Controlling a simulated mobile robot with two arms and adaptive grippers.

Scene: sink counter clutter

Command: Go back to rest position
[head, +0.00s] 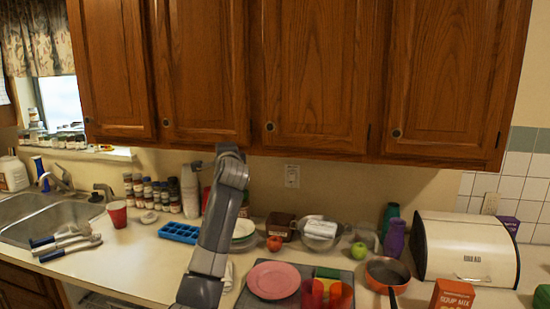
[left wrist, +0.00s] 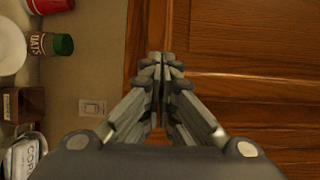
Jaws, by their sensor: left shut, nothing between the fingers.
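My left arm (head: 212,245) rises from the bottom of the head view, in front of the counter, and its top reaches the lower edge of the wooden cabinets (head: 320,80). I cannot make out its fingers in the head view. In the left wrist view my left gripper (left wrist: 160,58) is shut and empty, with its fingertips together in front of the cabinet wood (left wrist: 250,60). My right gripper is in neither view.
The counter holds a blue ice tray (head: 180,232), a red cup (head: 117,214), a pink plate (head: 273,280), an orange pan (head: 387,273) and a bread box (head: 466,248). A sink (head: 40,215) is at left. Some bare counter shows left of my arm.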

